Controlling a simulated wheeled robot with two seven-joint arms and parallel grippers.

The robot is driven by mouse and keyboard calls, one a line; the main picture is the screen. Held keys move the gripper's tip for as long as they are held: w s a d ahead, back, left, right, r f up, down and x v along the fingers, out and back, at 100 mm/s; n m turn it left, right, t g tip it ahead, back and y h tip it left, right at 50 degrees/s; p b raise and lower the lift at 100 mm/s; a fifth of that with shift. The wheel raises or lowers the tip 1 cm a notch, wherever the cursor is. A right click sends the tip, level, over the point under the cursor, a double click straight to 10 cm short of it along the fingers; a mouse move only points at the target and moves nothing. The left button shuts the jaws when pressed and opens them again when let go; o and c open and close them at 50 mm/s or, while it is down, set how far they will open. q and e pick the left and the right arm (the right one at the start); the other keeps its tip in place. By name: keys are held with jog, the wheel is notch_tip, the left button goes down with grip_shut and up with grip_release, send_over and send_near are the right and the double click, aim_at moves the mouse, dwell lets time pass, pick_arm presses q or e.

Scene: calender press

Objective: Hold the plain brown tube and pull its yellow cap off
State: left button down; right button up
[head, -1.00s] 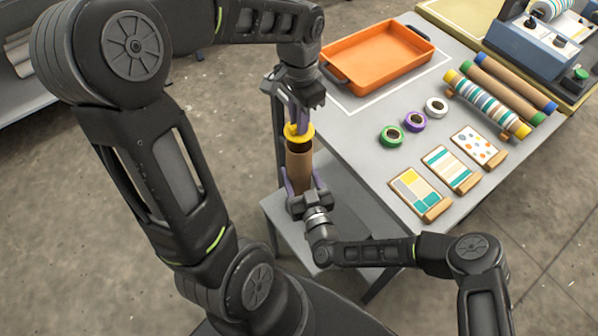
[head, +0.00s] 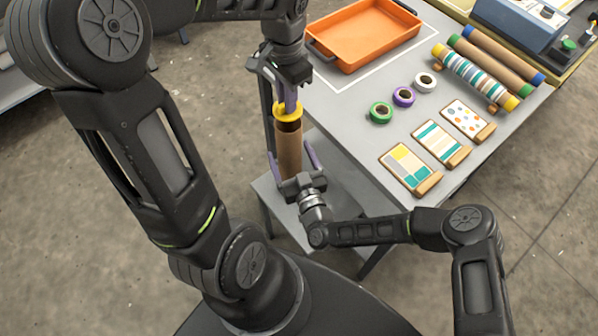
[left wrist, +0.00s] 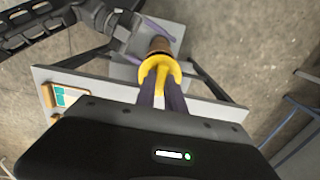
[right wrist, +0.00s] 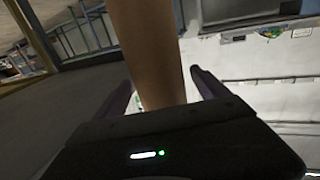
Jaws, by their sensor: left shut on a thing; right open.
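The plain brown tube (head: 289,155) stands upright in the air beside the table. Its yellow cap (head: 287,111) is at its top end; a dark band shows just under the cap, and I cannot tell whether cap and tube are apart. My left gripper (head: 288,104) comes from above and is shut on the cap, which also shows between its fingers in the left wrist view (left wrist: 160,69). My right gripper (head: 292,163) is below, open, with a finger on either side of the tube's lower part. In the right wrist view the tube (right wrist: 148,50) rises between the fingers with gaps beside it.
The grey table (head: 350,120) holds an orange tray (head: 365,38), several tape rolls (head: 403,97), sample cards (head: 437,143) and other tubes (head: 475,78), one striped. A lower grey shelf (head: 270,195) lies below my right gripper. Open floor is at left.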

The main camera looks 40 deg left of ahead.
jog(key=v, duration=1.1)
jog(key=shift+f, duration=0.1)
jog(key=w+d+f+m+g+h, duration=0.2)
jog(key=d+f+m+g+h, duration=0.45)
jog(key=d, duration=0.75)
pick_arm(q)
jog(key=w+d+f+n, duration=0.2)
jog(key=w+d+n, duration=0.1)
jog(key=w+d, duration=0.9)
jog(key=shift+d+f, duration=0.3)
jog(key=shift+d, duration=0.9)
pick_arm(e)
jog(key=s+d+f+m+g+h, duration=0.1)
jog(key=s+d+m+h, duration=0.1)
jog(key=d, duration=0.7)
jog(key=s+d+f+m+g+h, duration=0.1)
jog(key=s+d+m+g+h, duration=0.1)
jog(key=s+d+m, duration=0.2)
jog(key=s+d, duration=0.2)
jog(key=d, duration=0.2)
jog(key=shift+s+d+f, duration=0.2)
jog(key=shift+d+f, duration=0.1)
jog(key=shift+d, duration=0.05)
jog(key=shift+s+m, duration=0.1)
jog(key=shift+m, duration=0.15)
